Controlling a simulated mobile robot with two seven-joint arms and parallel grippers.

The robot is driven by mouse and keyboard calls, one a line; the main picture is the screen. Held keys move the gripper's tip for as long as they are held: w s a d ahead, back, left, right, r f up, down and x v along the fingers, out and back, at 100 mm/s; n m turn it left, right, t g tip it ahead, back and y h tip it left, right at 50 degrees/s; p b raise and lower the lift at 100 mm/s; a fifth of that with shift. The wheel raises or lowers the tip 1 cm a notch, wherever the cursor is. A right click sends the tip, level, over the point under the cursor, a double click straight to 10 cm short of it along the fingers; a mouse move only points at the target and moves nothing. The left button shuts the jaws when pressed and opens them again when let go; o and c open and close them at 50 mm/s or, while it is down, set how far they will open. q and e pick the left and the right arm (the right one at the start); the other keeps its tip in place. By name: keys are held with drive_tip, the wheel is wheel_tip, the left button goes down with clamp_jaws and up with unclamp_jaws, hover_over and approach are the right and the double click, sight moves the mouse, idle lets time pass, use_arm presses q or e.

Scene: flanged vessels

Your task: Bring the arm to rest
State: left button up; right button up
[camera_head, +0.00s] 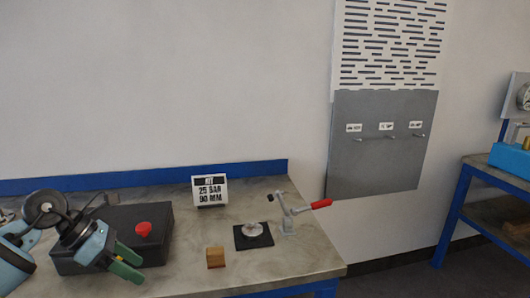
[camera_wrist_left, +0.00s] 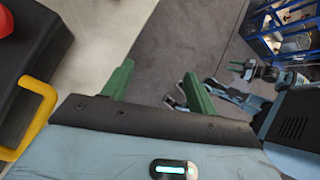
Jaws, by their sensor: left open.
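My left gripper (camera_head: 139,267) is at the lower left of the head view, over the front part of a black box on the bench. Its two green fingers are apart with nothing between them. In the left wrist view the open fingers (camera_wrist_left: 158,72) point toward the grey floor beyond the bench edge. A small dark gripper-like part with green tips, seemingly my right gripper (camera_wrist_left: 241,70), shows far off in the left wrist view. It is too small to tell its state.
The black box (camera_head: 155,218) carries a red button (camera_head: 143,229). A yellow handle (camera_wrist_left: 42,105) is close by my left gripper. On the bench (camera_head: 290,262) stand a wooden block (camera_head: 215,257), a disc on a black plate (camera_head: 253,236), a red-handled clamp (camera_head: 288,222) and a sign (camera_head: 210,191).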

use_arm(q)
drive_tip(key=s+d+f+n+t+h+p, duration=0.1)
drive_tip(key=s+d+f+n+t+h, duration=0.3)
drive_tip(key=d+n, duration=0.35)
drive_tip(key=s+d+f+n+t+h+p, duration=0.1)
drive_tip(key=s+d+f+n+t+h, duration=0.2)
drive_tip(key=d+n+h, duration=0.4)
drive_tip(key=s+a+f+n+t+y+p, duration=0.3)
drive_tip(key=s+f+n+t+y, duration=0.65)
drive_tip(key=n, duration=1.15)
drive_tip(key=s+a+f+n+g+y, duration=0.1)
drive_tip(key=s+f+n+g+y, duration=0.2)
drive_tip(key=s+f, duration=0.4)
drive_tip(key=s+a+f+n+g+y, duration=0.1)
drive_tip(key=s+f+n+g+y, duration=0.3)
drive_tip(key=s, duration=0.8)
wheel_tip(320, 180, down, 4)
drive_tip(key=n+g, duration=0.2)
drive_tip(key=shift+s+a+g, duration=0.35)
use_arm(e)
drive_tip(key=w+r+t, duration=0.1)
drive_tip(key=w+r, duration=0.2)
drive_tip(key=r, duration=0.3)
drive_tip(key=shift+d, duration=0.25)
use_arm(q)
drive_tip(key=shift+r, duration=0.15)
drive_tip(key=shift+c, duration=0.2)
